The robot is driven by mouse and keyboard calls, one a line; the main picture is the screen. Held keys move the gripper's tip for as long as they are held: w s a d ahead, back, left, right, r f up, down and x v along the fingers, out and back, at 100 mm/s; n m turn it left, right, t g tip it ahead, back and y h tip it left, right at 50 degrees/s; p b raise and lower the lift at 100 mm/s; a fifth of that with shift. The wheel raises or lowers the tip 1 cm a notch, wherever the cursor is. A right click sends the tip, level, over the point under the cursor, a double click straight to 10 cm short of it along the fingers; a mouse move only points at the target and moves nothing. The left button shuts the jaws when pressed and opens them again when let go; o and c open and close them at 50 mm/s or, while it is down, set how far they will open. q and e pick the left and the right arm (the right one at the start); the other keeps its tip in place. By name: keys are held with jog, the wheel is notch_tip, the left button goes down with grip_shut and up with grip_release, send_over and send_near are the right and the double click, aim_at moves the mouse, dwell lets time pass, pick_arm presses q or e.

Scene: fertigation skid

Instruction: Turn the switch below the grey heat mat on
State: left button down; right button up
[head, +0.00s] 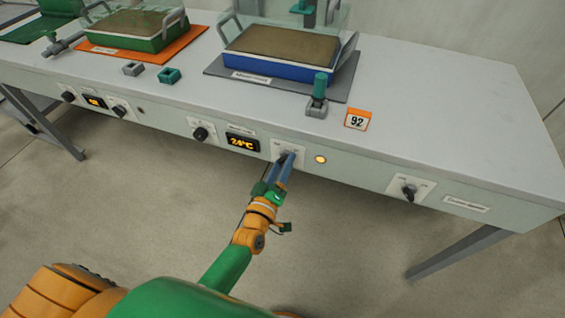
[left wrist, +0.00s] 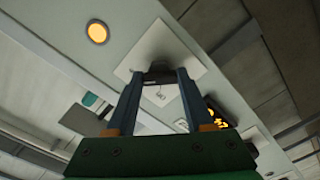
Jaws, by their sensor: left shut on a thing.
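The grey heat mat (head: 338,88) lies on the bench top under a blue tray (head: 264,73) of brown soil. Below it on the front panel is a pale switch plate (head: 275,147). My left gripper (head: 286,158) reaches up to this plate, its two blue-grey fingers shut on the switch. In the left wrist view the dark switch knob (left wrist: 158,78) sits between the fingertips, with a pale plate around it. The fingers largely hide the knob in the head view. A round amber lamp (head: 320,160) to the right of the plate glows. My right gripper is not in view.
Left of the switch are a display (head: 242,142) reading about 24°C and a black dial (head: 200,134). Another switch (head: 409,191) is far right.

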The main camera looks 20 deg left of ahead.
pick_arm(q)
jog(key=shift+f+m, duration=0.1)
jog(key=shift+m, duration=0.4)
jog(key=shift+c, duration=1.4)
grip_release()
jog(key=shift+s, duration=0.1)
jog(key=s+p, duration=0.1)
jog(key=s, duration=0.6)
jog(key=shift+a, duration=0.1)
jog(key=s+f+m+g+p, duration=0.85)
jog(key=s+f+g, duration=0.25)
jog(key=s+f, duration=0.5)
jog(key=s+a+f+m+g+p, duration=0.1)
jog(key=s+a+f+g, duration=0.1)
jog(key=s, duration=0.6)
jog(key=s+a+f+m+g+p, duration=0.1)
jog(key=s+a+f+g, duration=0.1)
jog(key=s, duration=0.5)
jog(key=shift+s+a+g+y, duration=0.35)
jog(key=shift+a+g, duration=0.2)
jog(key=shift+g, duration=0.45)
